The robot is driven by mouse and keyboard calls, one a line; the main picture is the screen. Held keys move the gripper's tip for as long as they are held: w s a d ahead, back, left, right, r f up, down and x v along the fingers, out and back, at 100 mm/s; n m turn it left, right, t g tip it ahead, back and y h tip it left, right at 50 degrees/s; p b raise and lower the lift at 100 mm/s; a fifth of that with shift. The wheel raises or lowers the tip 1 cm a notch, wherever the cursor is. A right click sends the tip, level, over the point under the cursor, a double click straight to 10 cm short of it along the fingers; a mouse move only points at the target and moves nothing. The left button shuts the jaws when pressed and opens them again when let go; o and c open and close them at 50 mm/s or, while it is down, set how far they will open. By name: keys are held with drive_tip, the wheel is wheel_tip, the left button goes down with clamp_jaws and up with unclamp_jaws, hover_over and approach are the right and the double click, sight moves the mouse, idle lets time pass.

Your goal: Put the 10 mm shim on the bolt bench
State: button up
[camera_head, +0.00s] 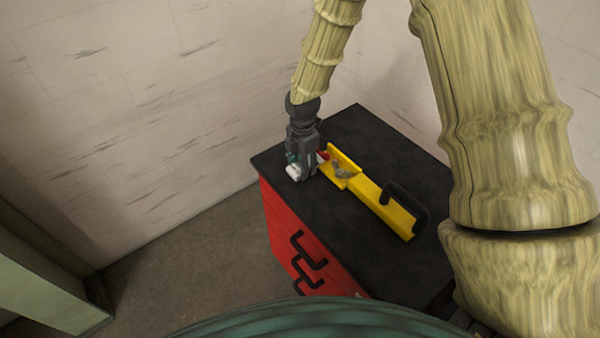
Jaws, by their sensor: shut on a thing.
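My gripper (303,171) is low over the left part of a black-topped red cabinet (385,133), beside the left end of a yellow tray-like piece (368,192). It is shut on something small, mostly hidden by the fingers. A small red bit (323,156) shows at the gripper's right side, by the yellow piece; I cannot tell whether it is the held thing. No shim can be made out for certain, nor its thickness. I cannot tell whether the fingers touch the top.
The yellow piece has a black handle (408,203) on its right part and small greyish things (343,169) in its left end. The black top is bare in front of it and behind it. Walls stand close behind. A pale green structure (45,275) is at lower left.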

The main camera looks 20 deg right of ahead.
drive_tip(key=s+a+r+b, duration=0.2)
drive_tip(key=s+a+b, duration=0.2)
drive_tip(key=s+a, duration=0.5)
drive_tip(key=s, duration=0.4)
drive_tip(key=shift+a+b, duration=0.2)
drive_tip(key=shift+b, duration=0.2)
drive_tip(key=shift+a, duration=0.15)
